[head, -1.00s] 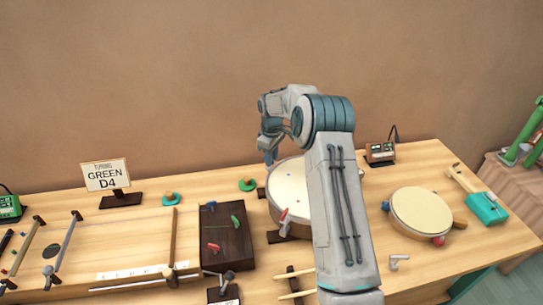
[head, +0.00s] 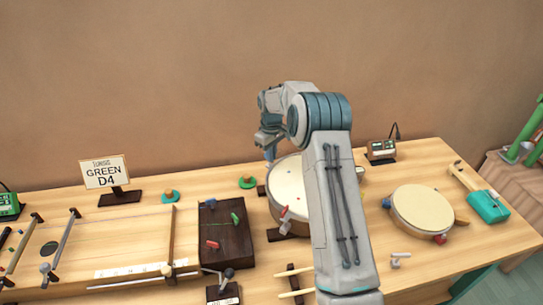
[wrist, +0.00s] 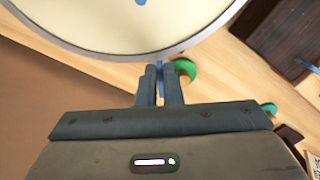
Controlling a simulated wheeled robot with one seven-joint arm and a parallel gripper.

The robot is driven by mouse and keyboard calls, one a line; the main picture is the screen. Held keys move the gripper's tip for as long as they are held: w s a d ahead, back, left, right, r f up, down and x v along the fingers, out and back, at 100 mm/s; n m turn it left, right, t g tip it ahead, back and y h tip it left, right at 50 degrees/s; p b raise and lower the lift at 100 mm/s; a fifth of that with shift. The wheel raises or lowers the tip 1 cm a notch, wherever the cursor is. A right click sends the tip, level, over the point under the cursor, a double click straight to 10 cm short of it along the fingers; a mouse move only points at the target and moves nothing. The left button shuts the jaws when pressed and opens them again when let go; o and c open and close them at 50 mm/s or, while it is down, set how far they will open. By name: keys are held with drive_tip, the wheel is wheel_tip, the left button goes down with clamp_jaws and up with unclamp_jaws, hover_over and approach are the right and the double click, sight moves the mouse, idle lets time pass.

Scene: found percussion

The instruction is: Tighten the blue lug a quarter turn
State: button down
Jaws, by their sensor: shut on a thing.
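The round drum (head: 289,178) with a pale skin stands in the middle of the table, partly hidden behind my arm. Its rim and skin also fill the top of the wrist view (wrist: 110,25). My gripper (head: 268,153) is at the drum's far left edge, pointing down. In the wrist view, my gripper (wrist: 160,75) is shut on the blue lug (wrist: 160,70), a narrow strip of which shows between the fingers beside the rim. A red lug (head: 285,213) sits on the drum's near side. A sign (head: 104,172) reads "GREEN D4".
A second drum (head: 422,210) with blue and red lugs stands to the right. A dark block (head: 226,240) with coloured pegs and a stringed board (head: 130,240) lie left. A green disc-like piece (head: 248,182) sits near my gripper. A teal-headed mallet (head: 488,206) is far right.

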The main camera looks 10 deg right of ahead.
drive_tip(key=shift+w+a+m+b, duration=0.1)
drive_tip(key=shift+a+m+b, duration=0.2)
drive_tip(key=shift+m, duration=2.25)
drive_tip(key=shift+s+a+m+b, duration=0.15)
drive_tip(key=shift+m+b, duration=0.3)
drive_tip(key=shift+m, duration=2.05)
drive_tip(key=shift+w+a+m+b, duration=0.15)
drive_tip(key=shift+a+m+b, duration=0.2)
drive_tip(key=shift+m, duration=2.2)
drive_tip(key=shift+r, duration=0.1)
drive_tip(key=c, duration=1.6)
unclamp_jaws()
